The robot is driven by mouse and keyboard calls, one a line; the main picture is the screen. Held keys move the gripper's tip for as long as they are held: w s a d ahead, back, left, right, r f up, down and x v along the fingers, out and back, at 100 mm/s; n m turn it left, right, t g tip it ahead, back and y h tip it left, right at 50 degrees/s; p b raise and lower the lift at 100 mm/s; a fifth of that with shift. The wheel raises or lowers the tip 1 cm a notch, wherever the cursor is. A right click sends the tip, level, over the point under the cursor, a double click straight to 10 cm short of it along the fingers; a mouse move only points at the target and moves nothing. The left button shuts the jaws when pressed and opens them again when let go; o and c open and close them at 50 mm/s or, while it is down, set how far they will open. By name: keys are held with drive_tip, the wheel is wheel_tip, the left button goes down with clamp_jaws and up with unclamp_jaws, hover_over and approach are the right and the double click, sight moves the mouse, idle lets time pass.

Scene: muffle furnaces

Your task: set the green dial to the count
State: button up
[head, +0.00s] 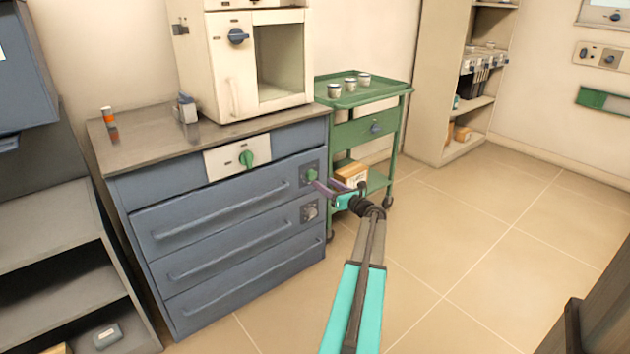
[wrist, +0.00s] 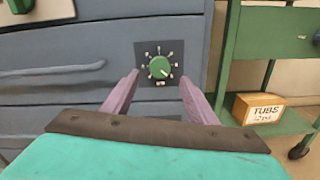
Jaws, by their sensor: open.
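The green dial (head: 311,175) sits on a dark plate at the right end of the top drawer of the blue cabinet. In the wrist view the green dial (wrist: 159,68) has a ring of small pale marks around it, and its light pointer line points to the lower right. My gripper (head: 338,187) is in front of the dial, with its purple fingers open. In the wrist view the fingers of my gripper (wrist: 158,82) stand left and right of the dial, apart from it, with nothing between them. Three small tubs (head: 350,83) stand on the green trolley's top.
The green trolley (head: 400,88) stands right of the cabinet (head: 230,250). A box labelled TUBS (wrist: 258,108) lies on its lower shelf. A second green knob (head: 246,159) is on a pale panel above the drawers. A grey knob (head: 309,213) is below the dial.

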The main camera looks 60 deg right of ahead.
sight(313, 176)
drive_tip(key=b+x, duration=0.1)
drive_tip(key=x, duration=0.6)
drive_tip(key=shift+w, duration=0.15)
drive_tip(key=c, duration=1.1)
